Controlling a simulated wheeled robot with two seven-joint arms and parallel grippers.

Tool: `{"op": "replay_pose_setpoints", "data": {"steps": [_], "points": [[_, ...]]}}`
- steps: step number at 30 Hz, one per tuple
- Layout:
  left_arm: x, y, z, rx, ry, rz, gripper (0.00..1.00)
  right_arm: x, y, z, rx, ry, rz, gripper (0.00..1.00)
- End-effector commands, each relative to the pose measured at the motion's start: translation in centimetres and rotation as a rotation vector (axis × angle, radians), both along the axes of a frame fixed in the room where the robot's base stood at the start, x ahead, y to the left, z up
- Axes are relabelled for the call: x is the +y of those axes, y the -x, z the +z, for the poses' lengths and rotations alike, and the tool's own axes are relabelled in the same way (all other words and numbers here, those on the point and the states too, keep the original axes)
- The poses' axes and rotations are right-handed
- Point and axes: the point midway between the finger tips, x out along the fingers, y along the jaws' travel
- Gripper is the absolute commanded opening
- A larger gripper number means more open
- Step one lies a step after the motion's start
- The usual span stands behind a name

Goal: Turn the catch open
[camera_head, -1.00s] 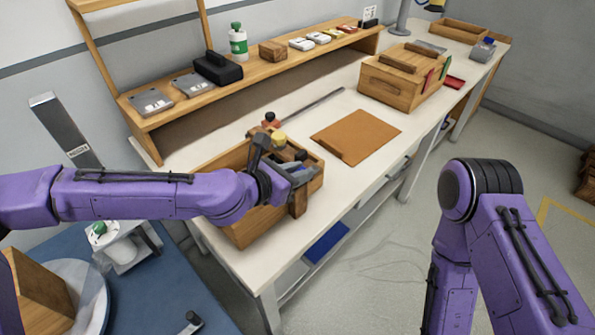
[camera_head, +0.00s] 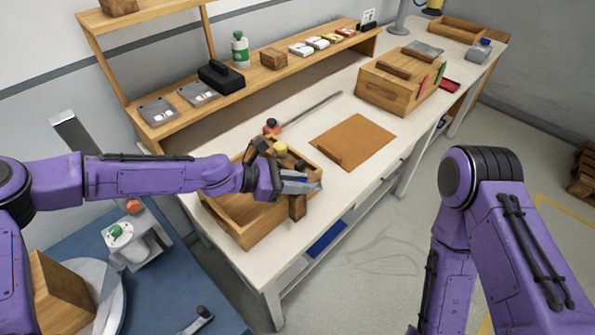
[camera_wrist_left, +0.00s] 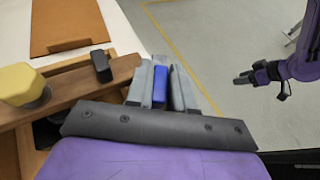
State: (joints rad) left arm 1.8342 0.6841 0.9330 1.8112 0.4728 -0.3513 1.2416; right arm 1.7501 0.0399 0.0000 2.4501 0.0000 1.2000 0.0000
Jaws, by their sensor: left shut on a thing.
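An open wooden box (camera_head: 245,232) stands on the white bench, with a yellow knob (camera_head: 280,147) at its far side; the knob also shows in the left wrist view (camera_wrist_left: 22,84). My left gripper (camera_head: 308,186) is over the box's right end, shut on a narrow blue piece (camera_wrist_left: 160,84). The blue piece stands between the grey fingers in the left wrist view. I cannot tell whether it is the catch. A small black piece (camera_wrist_left: 101,66) sits on the wooden bar beside the fingers. My right gripper (camera_wrist_left: 250,77) shows small in the left wrist view, away over the floor.
A brown board (camera_head: 352,139) lies on the bench right of the box. A red-orange piece (camera_head: 271,127) with a thin rod lies behind it. A larger wooden crate (camera_head: 390,95) stands farther back.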

Motion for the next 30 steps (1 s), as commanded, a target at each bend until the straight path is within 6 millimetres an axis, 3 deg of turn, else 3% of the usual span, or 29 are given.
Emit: {"op": "replay_pose_setpoints", "data": {"steps": [3,9,30], "points": [[0.0,-0.1,0.3,-0.001,-0.005,-0.11,0.0,0.0,0.0,1.5,0.0,0.0,0.0,0.43],[0.0,-0.1,-0.1,-0.001,-0.004,-0.301,0.0,0.0,0.0,1.8,0.0,0.0,0.0,0.43],[-0.1,0.0,-0.4,-0.001,-0.002,-0.887,0.0,0.0,0.0,-1.0,0.0,0.0,0.0,0.43]]}}
